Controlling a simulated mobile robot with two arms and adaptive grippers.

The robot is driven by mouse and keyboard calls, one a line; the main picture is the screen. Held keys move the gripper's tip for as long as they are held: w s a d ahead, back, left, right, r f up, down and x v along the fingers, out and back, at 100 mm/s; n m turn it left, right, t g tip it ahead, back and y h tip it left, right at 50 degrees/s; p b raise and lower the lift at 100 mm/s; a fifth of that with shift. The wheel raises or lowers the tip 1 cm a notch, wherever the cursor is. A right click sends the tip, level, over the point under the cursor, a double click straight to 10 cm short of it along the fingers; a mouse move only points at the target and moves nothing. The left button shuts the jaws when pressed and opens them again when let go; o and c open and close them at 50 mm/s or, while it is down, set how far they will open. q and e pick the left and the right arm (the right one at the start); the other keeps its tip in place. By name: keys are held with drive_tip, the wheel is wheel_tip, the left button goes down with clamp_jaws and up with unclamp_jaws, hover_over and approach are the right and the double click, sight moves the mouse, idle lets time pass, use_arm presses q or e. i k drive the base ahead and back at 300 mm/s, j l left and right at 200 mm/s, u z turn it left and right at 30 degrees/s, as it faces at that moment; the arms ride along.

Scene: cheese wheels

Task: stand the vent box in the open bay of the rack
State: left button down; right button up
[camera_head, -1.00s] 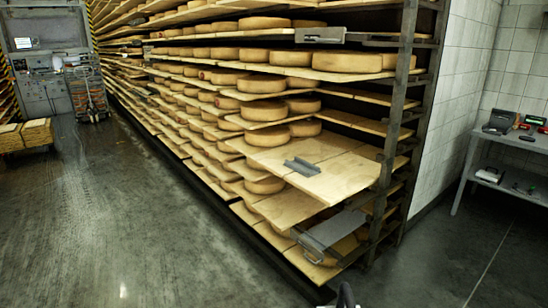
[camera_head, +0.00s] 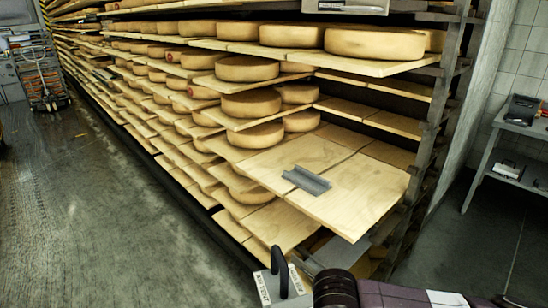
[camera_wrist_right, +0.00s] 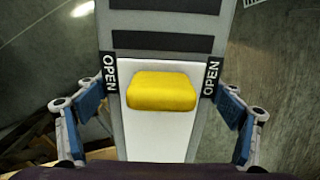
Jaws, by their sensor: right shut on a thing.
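The vent box (camera_head: 268,288) shows at the bottom edge of the head view as a light grey top with small lettering and a black upright handle. Most of it is cut off. In the right wrist view the box (camera_wrist_right: 160,140) has dark slots, a yellow pad and two "OPEN" labels. My right gripper (camera_wrist_right: 160,105) is shut on it, blue finger pads at either side. The rack (camera_head: 440,120) stands ahead, full of wooden shelves. A bare board (camera_head: 340,205) juts from it with a grey metal bracket (camera_head: 306,179) on top. My left gripper is out of view.
Cheese wheels (camera_head: 375,43) fill many shelves at left and above the bare board. A grey plate (camera_head: 335,252) sits below that board. A side table (camera_head: 510,170) with devices stands at the right. The floor (camera_head: 110,220) on the left is clear.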

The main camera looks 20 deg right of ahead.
sight(323, 172)
drive_tip(key=i+u, duration=0.15)
drive_tip(key=i, duration=0.6)
drive_tip(key=i+l+u, duration=0.15)
drive_tip(key=i, duration=0.6)
drive_tip(key=i+z, duration=0.3)
drive_tip(key=i, duration=0.3)
drive_tip(key=i+j+z, duration=0.3)
drive_tip(key=i, duration=0.25)
drive_tip(key=i+l+z, duration=0.1)
drive_tip(key=i+z, duration=0.4)
drive_tip(key=z, duration=0.15)
drive_tip(key=i+z, duration=0.35)
drive_tip(key=k+l, duration=0.05)
